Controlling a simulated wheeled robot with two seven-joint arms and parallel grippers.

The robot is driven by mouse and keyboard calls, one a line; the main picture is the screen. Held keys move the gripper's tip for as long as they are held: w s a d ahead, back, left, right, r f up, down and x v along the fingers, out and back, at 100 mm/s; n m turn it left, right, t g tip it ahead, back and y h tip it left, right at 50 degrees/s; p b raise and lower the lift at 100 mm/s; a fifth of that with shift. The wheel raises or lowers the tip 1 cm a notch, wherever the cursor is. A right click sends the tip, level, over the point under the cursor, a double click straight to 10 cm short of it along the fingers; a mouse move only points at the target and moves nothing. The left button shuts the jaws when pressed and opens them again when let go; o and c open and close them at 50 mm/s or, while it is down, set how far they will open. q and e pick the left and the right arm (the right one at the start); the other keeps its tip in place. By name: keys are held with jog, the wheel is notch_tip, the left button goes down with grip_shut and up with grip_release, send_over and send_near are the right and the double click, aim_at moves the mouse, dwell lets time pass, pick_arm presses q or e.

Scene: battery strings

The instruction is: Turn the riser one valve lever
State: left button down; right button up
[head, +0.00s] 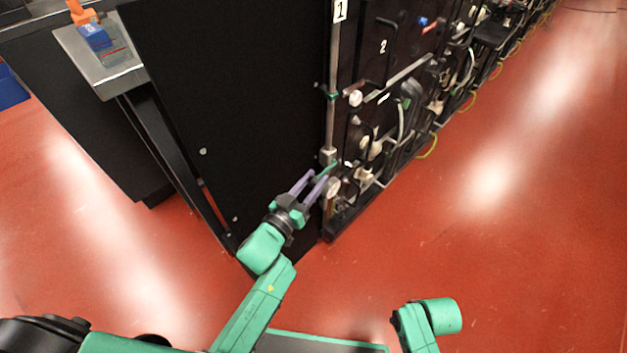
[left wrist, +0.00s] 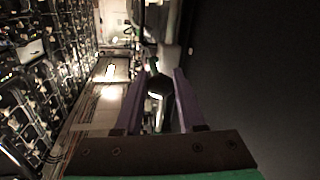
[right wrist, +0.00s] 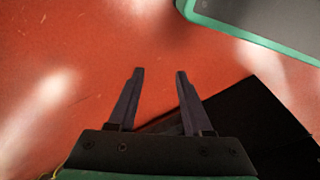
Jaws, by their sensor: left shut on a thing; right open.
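Riser one is the grey vertical pipe (head: 331,120) under the "1" label, at the corner of the black cabinet. A pale valve body (head: 328,155) sits low on it, with a short green lever (head: 329,168) beside it. My left gripper (head: 318,176) is at this lever, its purple fingers shut on it and partly hiding it. In the left wrist view a dark rounded end (left wrist: 159,86) shows between the fingers; the lever's exact angle is unclear. My right gripper (right wrist: 158,74) is open and empty above the red floor in the right wrist view.
The black cabinet side panel (head: 230,90) stands left of the riser. Racks with cables and handles (head: 385,110) run off to the right. A grey shelf (head: 105,65) holds a blue and orange item at upper left. The red floor (head: 500,230) to the right is clear.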

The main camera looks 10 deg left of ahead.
aim_at(318, 176)
pick_arm(q)
jog(key=r+g+p, duration=0.1)
jog(key=p, duration=0.4)
jog(key=shift+r, duration=0.25)
jog(key=r+g+y+p, duration=0.1)
jog(key=p, duration=0.4)
pick_arm(e)
jog(key=s+d+f, duration=0.2)
jog(key=s+f, duration=0.2)
jog(key=s, duration=0.4)
jog(key=s+d+f, duration=0.2)
jog(key=s+f, duration=0.2)
jog(key=s, duration=0.4)
pick_arm(q)
jog(key=r+g+p, duration=0.1)
jog(key=p, duration=0.3)
jog(key=g+y+p, duration=0.1)
jog(key=p, duration=0.3)
jog(key=w+r+m+g+y+p, duration=0.1)
jog(key=p, duration=0.3)
jog(key=shift+d+r+g+p, duration=0.3)
jog(key=shift+d+r+g, duration=0.05)
jog(key=shift+d+g, duration=0.05)
jog(key=shift+w+f+p, duration=0.1)
jog(key=shift+p, duration=0.4)
pick_arm(e)
notch_tip(318, 176, up, 13)
jog(key=shift+d+r+n+g, duration=0.15)
jog(key=shift+d+n+g, duration=0.05)
jog(key=shift+n+g, duration=0.1)
